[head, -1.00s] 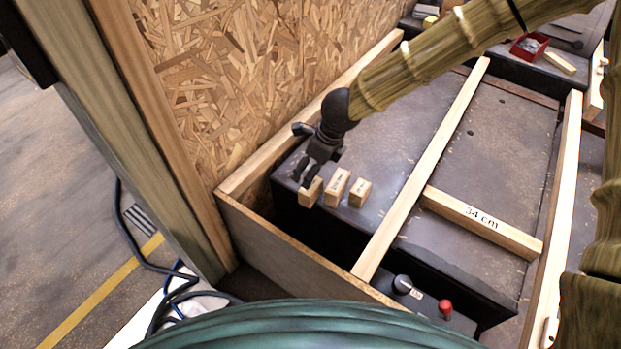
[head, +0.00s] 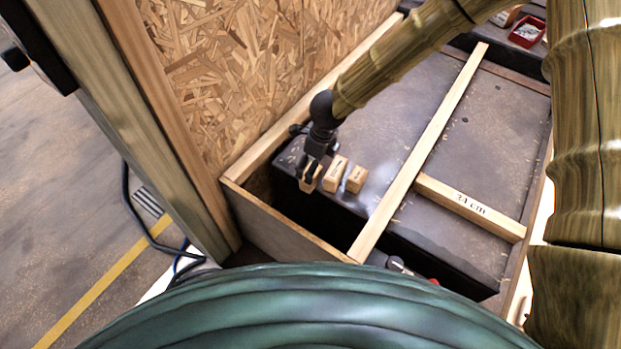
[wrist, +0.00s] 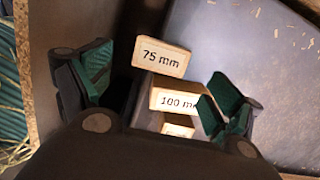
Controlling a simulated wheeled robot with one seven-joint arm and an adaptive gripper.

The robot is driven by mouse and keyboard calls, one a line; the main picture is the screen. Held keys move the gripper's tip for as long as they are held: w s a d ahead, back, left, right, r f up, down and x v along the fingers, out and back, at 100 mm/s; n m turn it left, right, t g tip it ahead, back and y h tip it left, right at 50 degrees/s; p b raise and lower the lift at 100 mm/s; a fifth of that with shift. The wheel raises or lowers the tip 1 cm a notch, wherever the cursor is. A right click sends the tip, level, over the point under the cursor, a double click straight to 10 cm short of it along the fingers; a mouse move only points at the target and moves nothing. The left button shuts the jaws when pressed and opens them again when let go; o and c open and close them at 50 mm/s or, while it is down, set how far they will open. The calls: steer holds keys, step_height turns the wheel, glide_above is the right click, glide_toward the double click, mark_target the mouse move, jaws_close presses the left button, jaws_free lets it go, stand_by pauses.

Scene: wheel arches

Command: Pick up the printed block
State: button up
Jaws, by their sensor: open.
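Three small wooden blocks with printing stand in a row at the near edge of the dark surface. In the head view they are the left block (head: 309,185), the middle block (head: 335,173) and the right block (head: 356,179). In the wrist view the nearest label reads 75 mm (wrist: 162,57), the one behind 100 mm (wrist: 174,101), and a third block (wrist: 178,125) is mostly hidden. My gripper (wrist: 160,82) is open, its fingers on either side of the 75 mm block. In the head view my gripper (head: 309,168) is at the left block; contact cannot be told.
A long wooden batten (head: 425,150) and a crosspiece marked 34 cm (head: 470,207) lie to the right of the blocks. A chipboard wall (head: 240,75) rises on the left. A red tray (head: 527,32) sits far back. A wooden edge board (head: 285,228) runs in front.

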steer(key=shift+w+a+f+b, duration=0.2)
steer(key=shift+f+b, duration=0.2)
steer(key=shift+f, duration=0.65)
steer(key=shift+w+a+f+b, duration=0.15)
steer(key=shift+f+b, duration=0.25)
steer(key=shift+f, duration=0.7)
steer(key=shift+w+a+f+b, duration=0.1)
steer(key=shift+a+f+b, duration=0.25)
steer(key=shift+f, duration=0.7)
steer(key=shift+d, duration=0.1)
steer(key=shift+c, duration=0.2)
steer(key=c, duration=1.1)
steer(key=shift+r, duration=0.15)
